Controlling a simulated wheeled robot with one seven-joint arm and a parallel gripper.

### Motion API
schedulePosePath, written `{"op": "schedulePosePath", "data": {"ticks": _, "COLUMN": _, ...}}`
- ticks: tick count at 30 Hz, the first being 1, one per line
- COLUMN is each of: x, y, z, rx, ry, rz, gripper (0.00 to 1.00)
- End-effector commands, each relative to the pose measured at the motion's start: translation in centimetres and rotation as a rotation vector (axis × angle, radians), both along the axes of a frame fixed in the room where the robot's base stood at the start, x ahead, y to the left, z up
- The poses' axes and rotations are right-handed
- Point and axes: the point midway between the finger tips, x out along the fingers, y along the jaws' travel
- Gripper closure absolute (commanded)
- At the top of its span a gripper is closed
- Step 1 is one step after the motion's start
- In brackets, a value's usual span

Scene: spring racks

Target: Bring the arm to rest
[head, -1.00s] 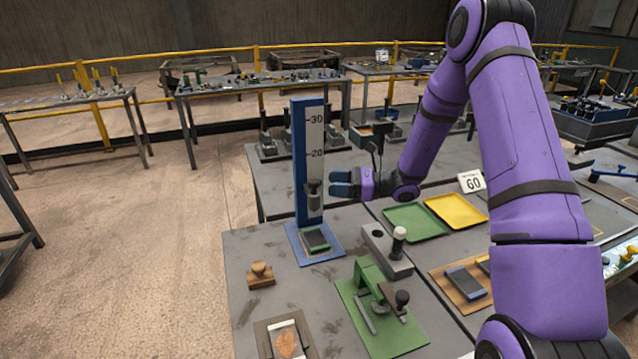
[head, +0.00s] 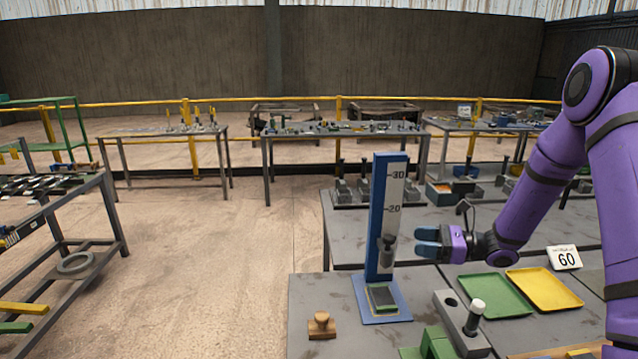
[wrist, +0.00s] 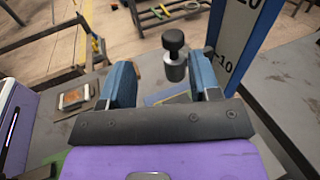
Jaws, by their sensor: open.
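My gripper (head: 427,243) is at the end of my purple arm, just right of the blue upright scale stand (head: 381,218) in the head view. Its blue-padded fingers are apart, and it is held above the bench. In the wrist view the two fingers (wrist: 164,90) are spread. A grey metal weight with a dark knob (wrist: 174,58) shows beyond them, with nothing gripped. In the head view this weight (head: 387,250) is in front of the scale, above the stand's base. The scale board (wrist: 238,40) is close to the right finger in the wrist view.
A green tray (head: 495,297) and a yellow tray (head: 545,289) lie right of the stand, near a card reading 60 (head: 565,258). A grey block with a white-topped peg (head: 475,318) is in front. Open floor (head: 210,280) lies left.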

Motion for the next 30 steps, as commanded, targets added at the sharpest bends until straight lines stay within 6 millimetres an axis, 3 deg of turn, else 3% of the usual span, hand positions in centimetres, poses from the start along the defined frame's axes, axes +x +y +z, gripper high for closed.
{"op": "schedulePosePath", "data": {"ticks": 6, "x": -3.5, "y": 2.8, "z": 5.0, "rx": -0.18, "ry": -0.112, "rz": 0.173, "gripper": 0.43}}
{"op": "schedulePosePath", "data": {"ticks": 15, "x": -9.4, "y": 5.4, "z": 10.3, "rx": -0.451, "ry": -0.286, "rz": 0.406, "gripper": 0.43}}
{"op": "schedulePosePath", "data": {"ticks": 30, "x": -19.7, "y": 6.2, "z": 16.4, "rx": -0.917, "ry": -0.61, "rz": 0.736, "gripper": 0.43}}
